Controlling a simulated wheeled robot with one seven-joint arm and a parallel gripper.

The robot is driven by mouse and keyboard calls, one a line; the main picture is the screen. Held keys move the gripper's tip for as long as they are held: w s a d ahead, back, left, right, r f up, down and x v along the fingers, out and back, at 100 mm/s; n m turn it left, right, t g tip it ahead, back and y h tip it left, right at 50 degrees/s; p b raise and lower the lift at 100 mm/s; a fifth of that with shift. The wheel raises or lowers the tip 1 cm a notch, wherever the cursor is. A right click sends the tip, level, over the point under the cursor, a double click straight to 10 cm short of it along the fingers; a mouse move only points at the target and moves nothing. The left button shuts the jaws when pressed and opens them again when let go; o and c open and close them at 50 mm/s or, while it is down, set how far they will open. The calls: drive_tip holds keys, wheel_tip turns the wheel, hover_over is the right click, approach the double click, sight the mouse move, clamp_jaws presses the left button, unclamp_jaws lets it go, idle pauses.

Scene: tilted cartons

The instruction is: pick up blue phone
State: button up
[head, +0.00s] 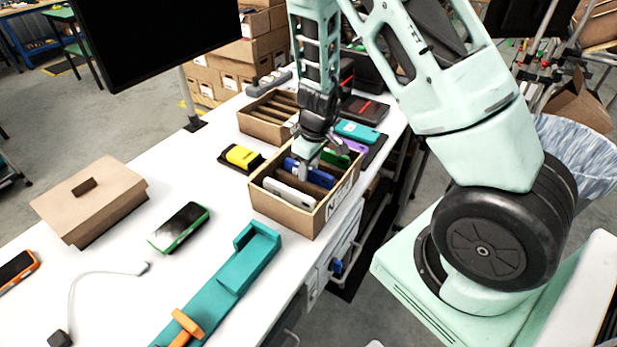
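A blue phone (320,178) stands on edge in a slot of an open cardboard carton (285,213) on the white table. A white phone (288,193) stands in the slot in front of it, and a green phone (336,158) stands behind it. My gripper (321,161) points down into the carton, right over the blue phone. Its two fingers look spread, one on the left near the blue phone and one on the right. The fingertips partly cover the blue phone, and I cannot tell whether they touch it.
Another divided carton (246,125) stands behind. A yellow phone (243,157) lies left of the near carton. Teal and purple phones lie behind it. A teal holder (222,290), a green-edged phone (180,227) and a lidded box (88,199) are on the left. A monitor (150,40) overhangs the table.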

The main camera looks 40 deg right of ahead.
clamp_jaws()
